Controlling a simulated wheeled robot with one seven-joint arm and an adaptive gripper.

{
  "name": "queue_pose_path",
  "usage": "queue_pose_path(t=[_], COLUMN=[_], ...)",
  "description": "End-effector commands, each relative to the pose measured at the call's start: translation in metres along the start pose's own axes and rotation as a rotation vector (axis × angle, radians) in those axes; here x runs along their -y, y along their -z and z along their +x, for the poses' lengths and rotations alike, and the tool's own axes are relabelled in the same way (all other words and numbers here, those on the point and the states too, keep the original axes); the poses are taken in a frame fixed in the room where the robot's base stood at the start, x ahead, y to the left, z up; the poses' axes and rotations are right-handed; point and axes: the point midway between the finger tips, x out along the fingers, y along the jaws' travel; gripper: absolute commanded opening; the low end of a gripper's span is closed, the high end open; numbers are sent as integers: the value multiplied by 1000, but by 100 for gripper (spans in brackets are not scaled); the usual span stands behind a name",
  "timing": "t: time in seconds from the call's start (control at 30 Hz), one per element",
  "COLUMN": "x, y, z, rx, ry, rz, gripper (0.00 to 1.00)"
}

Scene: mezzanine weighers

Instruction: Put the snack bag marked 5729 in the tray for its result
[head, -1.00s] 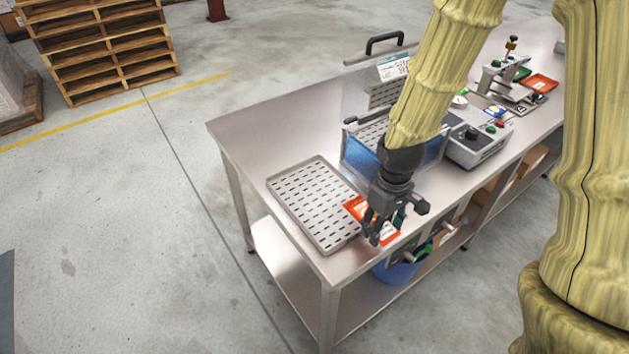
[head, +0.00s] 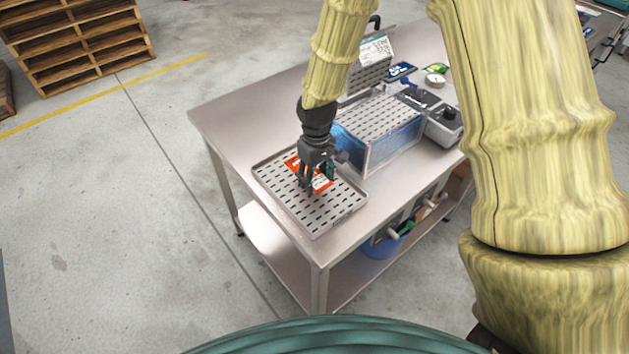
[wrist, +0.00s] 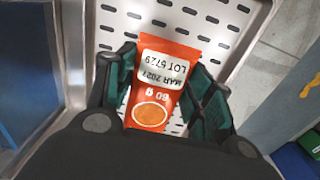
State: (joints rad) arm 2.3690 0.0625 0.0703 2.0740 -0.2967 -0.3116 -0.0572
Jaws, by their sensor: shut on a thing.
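The snack bag (wrist: 159,84) is an orange-red packet with a white label reading "LOT 5729", "MAR 2027" and "60 g", upside down in the wrist view. My gripper (head: 318,180) is shut on the bag, with green-lined fingers on both sides of it in the wrist view (wrist: 165,88). The bag shows in the head view (head: 321,183), partly hidden by my gripper. It is over the slotted metal tray (head: 268,187) at the table's near left corner; I cannot tell whether it touches the tray. The tray holds nothing else that I can see.
A clear-and-blue-sided box with a slotted top (head: 378,148) stands right behind the tray. A grey control unit (head: 443,126) is beyond it. A blue bin (head: 383,246) sits below the table edge. The table's left end (head: 232,125) is bare.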

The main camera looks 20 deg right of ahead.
Motion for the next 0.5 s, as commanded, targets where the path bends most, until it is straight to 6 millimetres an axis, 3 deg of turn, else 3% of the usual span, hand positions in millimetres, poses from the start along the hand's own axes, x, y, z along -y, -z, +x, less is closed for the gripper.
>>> queue_pose_path(t=[0.27, 0.5], x=[1, 1], y=[5, 5], z=[6, 27], rx=[1, 2], ry=[0, 0], rz=[-1, -2], gripper=[29, 29])
